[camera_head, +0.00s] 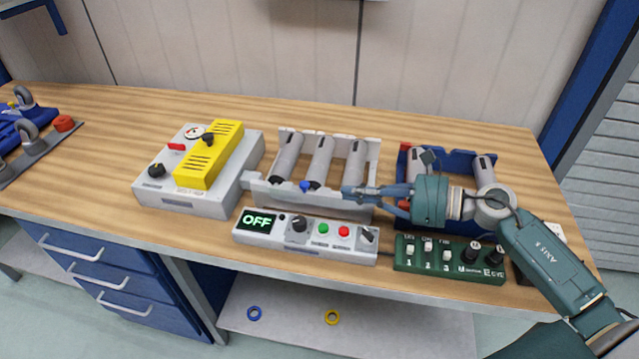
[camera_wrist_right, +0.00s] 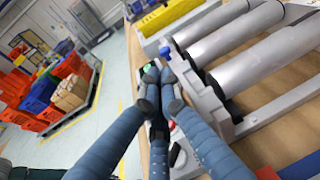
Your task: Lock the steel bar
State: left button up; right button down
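Several grey steel bars lie side by side in a light grey rack (camera_head: 268,190) at mid-table; one is the middle steel bar (camera_head: 320,158). A small blue knob (camera_head: 306,186) is at the rack's front left, and it also shows in the right wrist view (camera_wrist_right: 165,52). My right gripper (camera_head: 347,192) is at the rack's front edge, its fingers pointing left toward the blue knob. In the right wrist view its fingertips (camera_wrist_right: 158,78) are drawn together with nothing visible between them, just short of the knob. My left gripper is out of view.
A grey box with a yellow cover (camera_head: 210,155) stands left of the rack. A control panel reading OFF (camera_head: 315,238) and a green switch box (camera_head: 450,258) lie along the front. A blue rack (camera_head: 458,162) with bars stands behind my right arm.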

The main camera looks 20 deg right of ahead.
aim_at(302, 187)
jog(key=p+x, duration=0.3)
jog(key=x, duration=0.5)
jog(key=shift+w, duration=0.1)
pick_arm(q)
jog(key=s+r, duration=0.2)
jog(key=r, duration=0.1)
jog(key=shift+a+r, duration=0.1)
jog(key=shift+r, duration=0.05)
pick_arm(e)
jog(key=shift+f, duration=0.1)
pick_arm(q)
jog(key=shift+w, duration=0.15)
pick_arm(e)
jog(key=shift+a, duration=0.1)
jog(key=w+a, duration=0.2)
jog(key=a, duration=0.1)
jog(key=shift+a+b, duration=0.1)
jog(key=shift+b, duration=0.25)
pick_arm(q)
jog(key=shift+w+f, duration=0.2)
